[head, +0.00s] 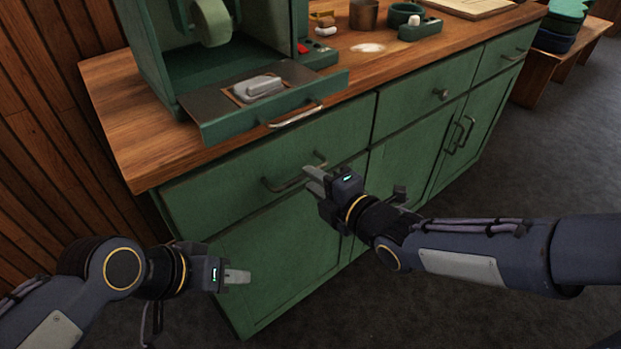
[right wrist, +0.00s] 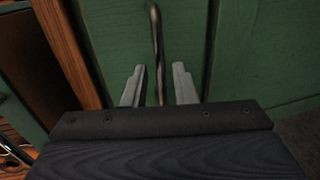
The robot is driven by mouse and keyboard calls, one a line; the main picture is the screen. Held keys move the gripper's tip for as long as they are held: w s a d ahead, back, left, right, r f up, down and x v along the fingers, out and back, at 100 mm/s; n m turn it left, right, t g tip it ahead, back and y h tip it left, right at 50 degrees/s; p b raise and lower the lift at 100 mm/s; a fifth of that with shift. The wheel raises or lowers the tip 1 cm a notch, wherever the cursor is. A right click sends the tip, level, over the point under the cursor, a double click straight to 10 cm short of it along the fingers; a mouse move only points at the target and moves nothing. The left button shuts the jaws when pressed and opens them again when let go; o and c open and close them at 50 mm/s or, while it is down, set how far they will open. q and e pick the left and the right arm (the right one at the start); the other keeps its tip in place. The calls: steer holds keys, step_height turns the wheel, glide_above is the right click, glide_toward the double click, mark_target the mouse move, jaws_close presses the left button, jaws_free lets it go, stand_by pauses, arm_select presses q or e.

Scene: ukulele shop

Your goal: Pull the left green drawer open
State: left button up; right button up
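The left green drawer (head: 225,190) is at the top left of the green cabinet and looks closed, its front flush with the cabinet. Its dark metal bar handle (head: 284,185) runs across the front; it also shows in the right wrist view (right wrist: 157,48). My right gripper (head: 312,180) is at the right part of this handle. In the right wrist view its two fingers (right wrist: 158,88) are apart, with the bar running between them and a gap on each side. My left gripper (head: 238,277) is low in front of the cabinet door, away from the handle; its finger opening is unclear.
A green machine with a tray (head: 225,127) stands on the wooden countertop (head: 125,135), its tray overhanging above the drawer. A second drawer (head: 415,100) and cabinet doors (head: 435,160) are to the right. Dark floor (head: 540,170) lies open in front.

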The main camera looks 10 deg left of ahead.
steer(key=shift+x, duration=1.85)
jaws_close()
